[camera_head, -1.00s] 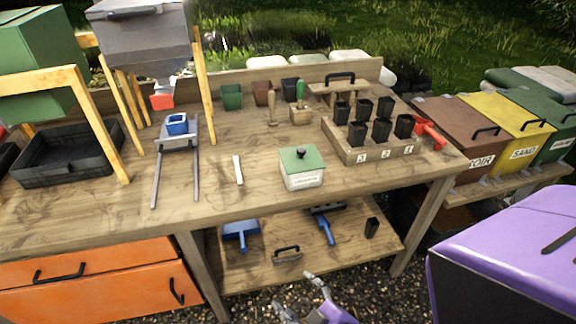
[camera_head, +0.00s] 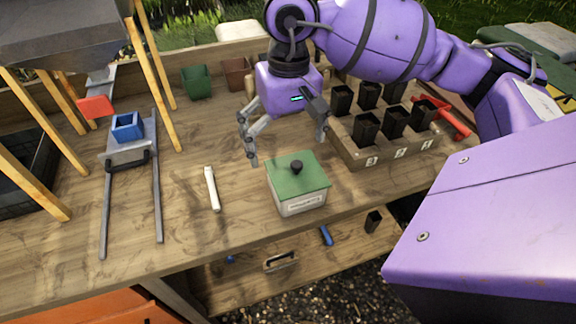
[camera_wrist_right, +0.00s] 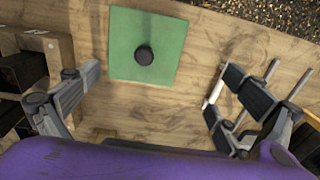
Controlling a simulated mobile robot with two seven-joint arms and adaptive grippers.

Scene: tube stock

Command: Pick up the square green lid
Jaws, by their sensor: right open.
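The square green lid (camera_head: 299,177) with a round black knob sits on a white box (camera_head: 303,203) on the wooden bench. In the right wrist view the lid (camera_wrist_right: 148,46) shows from above, with its knob near the middle. My right gripper (camera_head: 286,150) is open and empty. It hangs above the bench, just behind and above the lid, with its fingers spread. In the right wrist view the fingers lie to either side and the lid is beyond them, not between the tips. My left gripper is not in view.
A wooden rack (camera_head: 388,153) with several black pots stands to the right. A white stick (camera_head: 212,188) lies left of the box. A metal rail frame (camera_head: 158,195) with a blue pot (camera_head: 127,127) stands further left. The bench's front edge is close to the box.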

